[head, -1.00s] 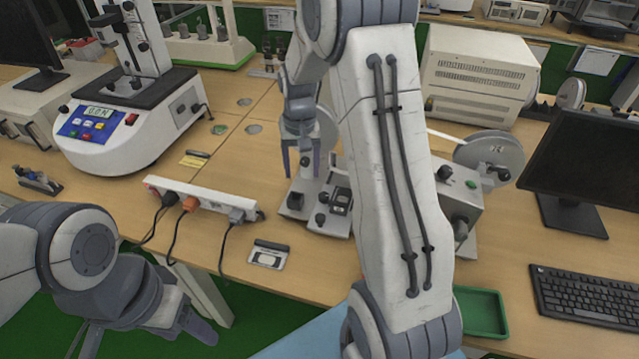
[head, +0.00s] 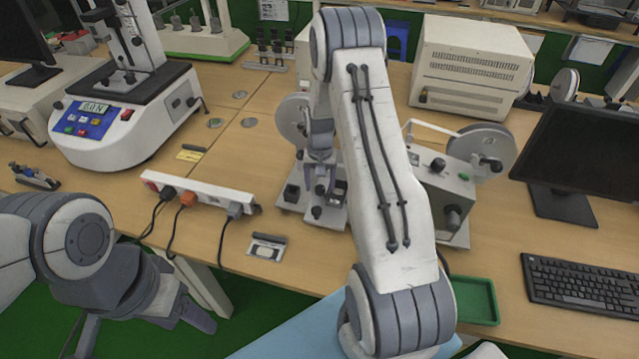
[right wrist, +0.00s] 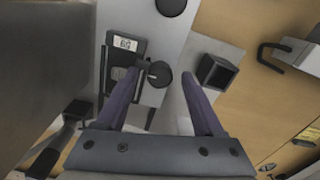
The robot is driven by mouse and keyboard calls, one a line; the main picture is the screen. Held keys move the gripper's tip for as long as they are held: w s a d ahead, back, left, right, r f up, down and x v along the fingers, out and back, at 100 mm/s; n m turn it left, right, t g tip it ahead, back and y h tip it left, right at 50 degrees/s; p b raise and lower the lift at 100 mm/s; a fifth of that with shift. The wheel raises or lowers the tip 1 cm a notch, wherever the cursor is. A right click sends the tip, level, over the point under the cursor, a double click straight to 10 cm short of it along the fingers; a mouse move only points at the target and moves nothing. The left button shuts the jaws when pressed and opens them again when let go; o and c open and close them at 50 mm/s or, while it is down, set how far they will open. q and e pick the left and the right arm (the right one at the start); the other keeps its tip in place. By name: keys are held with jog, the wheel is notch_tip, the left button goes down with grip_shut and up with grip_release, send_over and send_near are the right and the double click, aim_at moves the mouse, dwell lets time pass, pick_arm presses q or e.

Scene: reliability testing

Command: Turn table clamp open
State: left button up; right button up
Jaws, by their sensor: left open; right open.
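A grey metal bench device (head: 330,218) with black knobs and a small display stands at mid-table; I cannot tell for certain which part is the table clamp. My right gripper (head: 320,180) is over the device in the head view, pointing down and partly hiding it. In the right wrist view my right gripper (right wrist: 159,80) is open, with a round black knob (right wrist: 159,74) between its fingertips and the lit display (right wrist: 125,44) beside the left finger. No grip on the knob shows. My left gripper (head: 145,322) is open and empty at the lower left, below the table's front edge.
A power strip (head: 200,193) with cables and a small flat plate (head: 266,247) lie left of the device. A white test stand (head: 125,115) is at the left. A grey control box (head: 435,195), green tray (head: 474,300) and keyboard (head: 585,287) are at the right.

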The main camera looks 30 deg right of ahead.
jog(key=shift+c, duration=0.3)
grip_shut()
jog(key=shift+n, duration=0.3)
jog(key=n, duration=0.3)
jog(key=shift+n, duration=0.4)
jog(key=n, duration=0.9)
jog(key=shift+n+b, duration=0.3)
jog(key=shift+n, duration=1.9)
